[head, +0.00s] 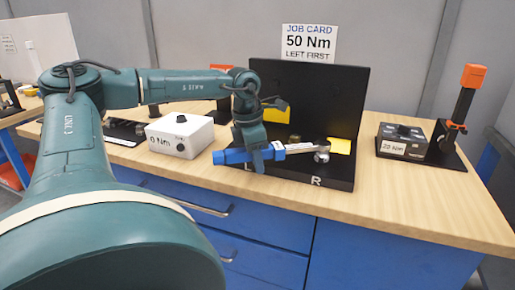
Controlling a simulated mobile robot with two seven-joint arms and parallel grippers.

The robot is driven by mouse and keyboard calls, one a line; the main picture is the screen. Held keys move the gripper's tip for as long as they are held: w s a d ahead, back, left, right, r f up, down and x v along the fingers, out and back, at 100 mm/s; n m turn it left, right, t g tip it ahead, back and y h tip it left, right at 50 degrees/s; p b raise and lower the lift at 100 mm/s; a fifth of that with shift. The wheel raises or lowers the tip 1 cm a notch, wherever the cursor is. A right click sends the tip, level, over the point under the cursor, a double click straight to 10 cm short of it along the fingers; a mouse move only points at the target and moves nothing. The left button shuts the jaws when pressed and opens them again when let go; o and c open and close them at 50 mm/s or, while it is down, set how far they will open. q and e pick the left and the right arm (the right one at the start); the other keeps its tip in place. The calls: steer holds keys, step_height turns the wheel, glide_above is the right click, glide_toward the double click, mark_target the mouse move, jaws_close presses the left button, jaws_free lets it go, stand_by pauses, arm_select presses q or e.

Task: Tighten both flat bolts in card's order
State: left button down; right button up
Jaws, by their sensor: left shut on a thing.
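My left gripper (258,158) is shut on a blue-handled torque wrench (233,156). The wrench lies level across the front of a black fixture (331,171) with a tall back plate. Its metal head (322,152) is at the right bolt position, above the letter R; I cannot tell whether it sits on the bolt. The other bolt (295,138) shows only as a small dark shape behind the wrench. The job card (309,43) on the wall reads "50 Nm, LEFT FIRST". My right gripper is not in view.
A white box with a dark knob (180,135) stands left of the fixture. At right are a dark box marked 20 Nm (403,142) and an orange-handled tool (469,80) on a black stand. Yellow patches (339,146) show on the fixture. The bench front right (430,205) is clear.

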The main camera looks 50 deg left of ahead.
arm_select(q)
steer(key=shift+w+a+m, duration=0.4)
steer(key=shift+a+m, duration=0.1)
steer(key=shift+a, duration=0.2)
stand_by(1.0)
steer(key=shift+s+d+n, duration=0.25)
steer(key=shift+d+n, duration=0.05)
steer(key=shift+d, duration=0.1)
steer(key=shift+r, duration=0.25)
steer(key=shift+w+r+p, duration=0.1)
steer(key=shift+r+p, duration=1.35)
steer(key=shift+r, duration=0.75)
steer(key=shift+f, duration=0.1)
